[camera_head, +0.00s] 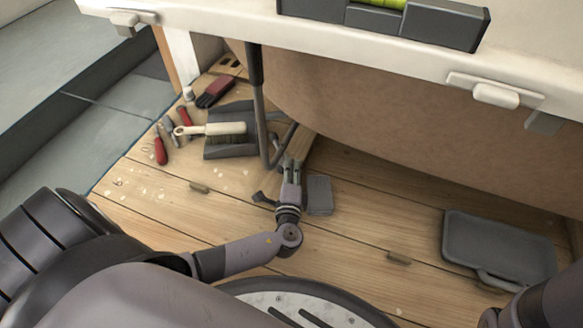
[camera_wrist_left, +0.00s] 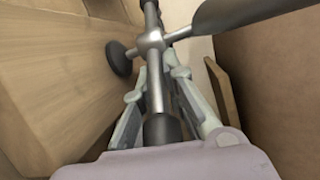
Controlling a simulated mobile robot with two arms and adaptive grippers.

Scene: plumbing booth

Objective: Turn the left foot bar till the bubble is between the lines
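The foot bar (camera_wrist_left: 159,88) is a grey metal rod with a black end cap, running from a cross joint towards my palm in the left wrist view. A round black foot pad (camera_wrist_left: 119,58) sits left of the joint, by the wooden floor. My left gripper (camera_head: 291,164) is low under the white rim; its fingers (camera_wrist_left: 160,73) lie along both sides of the bar and look closed on it. The spirit level (camera_head: 430,20) rests on the rim at the top. Its green vial (camera_head: 383,2) is cut off by the frame edge, so the bubble and lines are hidden. My right gripper is not in view.
A dark upright post (camera_head: 257,75) stands left of my gripper. A dustpan (camera_head: 229,146), a hand brush (camera_head: 212,129) and red-handled tools (camera_head: 160,151) lie left. Floorboards between are clear.

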